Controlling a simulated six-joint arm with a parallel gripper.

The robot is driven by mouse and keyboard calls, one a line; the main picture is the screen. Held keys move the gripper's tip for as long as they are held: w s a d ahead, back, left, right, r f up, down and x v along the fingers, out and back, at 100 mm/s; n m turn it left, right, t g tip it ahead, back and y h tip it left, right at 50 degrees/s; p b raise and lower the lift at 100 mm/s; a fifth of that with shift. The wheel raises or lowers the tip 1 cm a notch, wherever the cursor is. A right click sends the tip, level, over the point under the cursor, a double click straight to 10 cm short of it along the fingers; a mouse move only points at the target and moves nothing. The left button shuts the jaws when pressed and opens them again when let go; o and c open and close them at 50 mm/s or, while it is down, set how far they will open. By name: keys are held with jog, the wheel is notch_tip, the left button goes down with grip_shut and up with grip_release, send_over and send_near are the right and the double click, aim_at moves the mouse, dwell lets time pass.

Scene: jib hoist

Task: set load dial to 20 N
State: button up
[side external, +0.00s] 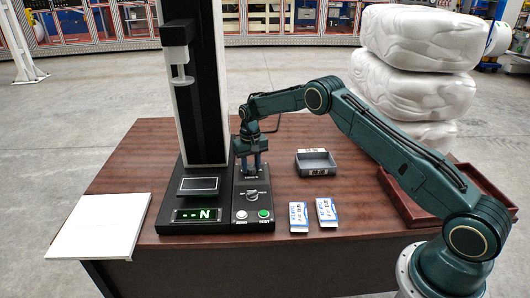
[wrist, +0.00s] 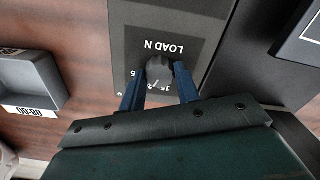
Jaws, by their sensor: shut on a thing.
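The load dial (wrist: 158,68) is a dark grey ribbed knob on a black panel marked "LOAD N" in the wrist view, where the lettering appears upside down. My gripper (wrist: 157,78) has its two blue fingers on either side of the knob and is shut on it. Some scale marks show below the knob, but the fingers hide part of the scale and I cannot read the setting for sure. In the side view my gripper (side external: 251,168) points down at the upper end of the control panel (side external: 262,210) and hides the dial there.
A second knob (side external: 252,196), a white button (side external: 241,215) and a green button (side external: 264,214) sit nearer the front. The tester's column (side external: 207,110) stands close to the left. A display (side external: 201,215) glows green. A grey tray (side external: 316,163) and two small cartons (side external: 298,217) lie right.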

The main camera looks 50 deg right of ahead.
aim_at(251, 168)
jog(key=o, duration=1)
jog(key=shift+r, duration=0.15)
notch_tip(251, 168, up, 14)
jog(key=shift+f, duration=0.2)
jog(key=shift+r, duration=0.15)
